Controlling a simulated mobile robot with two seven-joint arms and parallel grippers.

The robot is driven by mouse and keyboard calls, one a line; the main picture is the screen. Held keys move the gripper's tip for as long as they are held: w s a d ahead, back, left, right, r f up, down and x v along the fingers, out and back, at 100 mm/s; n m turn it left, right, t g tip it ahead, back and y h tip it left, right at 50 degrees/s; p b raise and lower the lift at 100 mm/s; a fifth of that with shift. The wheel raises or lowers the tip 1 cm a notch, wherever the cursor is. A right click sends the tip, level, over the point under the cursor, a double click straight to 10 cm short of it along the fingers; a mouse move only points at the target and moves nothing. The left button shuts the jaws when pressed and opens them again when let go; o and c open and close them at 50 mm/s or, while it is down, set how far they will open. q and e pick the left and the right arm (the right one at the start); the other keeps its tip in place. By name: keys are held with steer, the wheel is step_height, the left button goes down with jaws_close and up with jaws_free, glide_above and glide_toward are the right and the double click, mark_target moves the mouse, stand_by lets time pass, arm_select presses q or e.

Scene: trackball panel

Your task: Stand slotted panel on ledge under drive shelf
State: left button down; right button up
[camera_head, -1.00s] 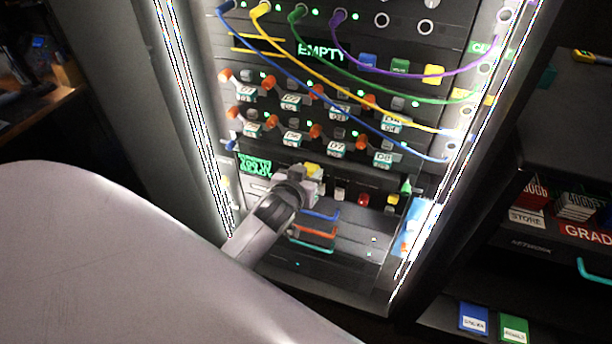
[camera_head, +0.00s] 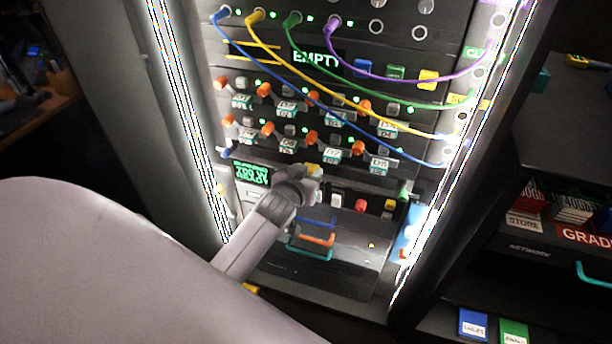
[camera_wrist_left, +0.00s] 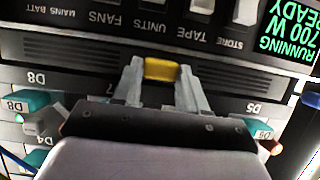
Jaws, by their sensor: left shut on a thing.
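My left gripper (camera_head: 308,172) reaches in at the rack front, just right of the green-lettered display. In the left wrist view, the left gripper (camera_wrist_left: 160,75) is shut on a small yellow block or tab (camera_wrist_left: 161,70). The yellow piece also shows at the fingertips in the head view (camera_head: 314,168). Behind it in the wrist view runs a dark strip with slots (camera_wrist_left: 75,50), likely the slotted panel. I cannot tell whether the yellow piece is fixed to it. The drive shelf with labelled drives (camera_head: 285,108) is above the gripper. The ledge is not clearly distinguishable. My right gripper is not in view.
Blue, yellow, green and purple cables (camera_head: 400,105) hang across the upper rack. A switch row (camera_head: 362,205) and coloured handles (camera_head: 316,240) lie right of and below the gripper. Bright side strips (camera_head: 190,120) edge the rack. A dark shelf (camera_head: 560,130) stands at right.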

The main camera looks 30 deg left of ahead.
arm_select(q)
steer(key=shift+w, duration=0.15)
steer(key=c, duration=0.5)
jaws_free()
steer(key=shift+v, duration=3.6)
